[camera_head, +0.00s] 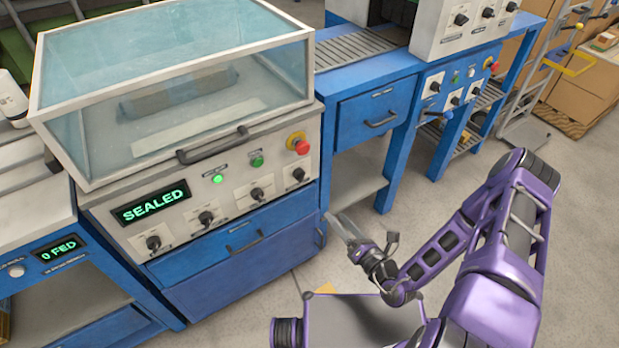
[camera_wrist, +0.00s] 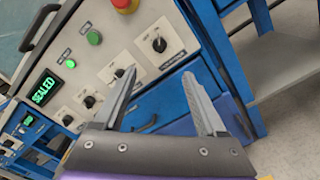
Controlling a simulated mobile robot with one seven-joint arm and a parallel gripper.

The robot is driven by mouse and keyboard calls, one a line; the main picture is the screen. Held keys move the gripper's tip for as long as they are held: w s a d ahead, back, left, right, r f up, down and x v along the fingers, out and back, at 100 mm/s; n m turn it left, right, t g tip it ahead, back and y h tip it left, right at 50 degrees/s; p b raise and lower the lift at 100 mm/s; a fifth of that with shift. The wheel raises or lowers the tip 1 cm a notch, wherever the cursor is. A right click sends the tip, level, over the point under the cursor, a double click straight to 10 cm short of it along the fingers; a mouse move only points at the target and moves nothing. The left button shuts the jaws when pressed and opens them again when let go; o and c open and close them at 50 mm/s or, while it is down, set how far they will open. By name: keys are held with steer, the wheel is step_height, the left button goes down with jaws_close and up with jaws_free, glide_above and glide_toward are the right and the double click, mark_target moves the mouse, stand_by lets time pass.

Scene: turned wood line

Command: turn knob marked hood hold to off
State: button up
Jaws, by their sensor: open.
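The sealing machine's front panel (camera_head: 232,178) carries several black knobs in a row. The rightmost knob (camera_head: 298,174) sits below the red emergency button; it also shows large in the wrist view (camera_wrist: 158,44). Other knobs are at the middle right (camera_head: 257,194), middle left (camera_head: 206,218) and far left (camera_head: 153,242). Their labels are too small to read, so I cannot tell which is marked hood hold. My gripper (camera_head: 342,222) is open and empty, in front of the machine's lower right corner. In the wrist view its fingers (camera_wrist: 159,75) point toward the panel, apart from the knobs.
A clear hood (camera_head: 170,75) with a handle (camera_head: 212,147) covers the machine top. The display (camera_head: 150,202) reads SEALED. A red button (camera_head: 299,143) and green lamps (camera_head: 257,161) are above the knobs. A blue bench (camera_head: 380,100) stands right; open floor lies before it.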

mark_target(303, 179)
steer(key=b+x, duration=0.1)
steer(key=x, duration=1.6)
steer(key=shift+w+a+b, duration=0.1)
steer(key=shift+a+b, duration=0.05)
steer(key=shift+b, duration=0.2)
jaws_close()
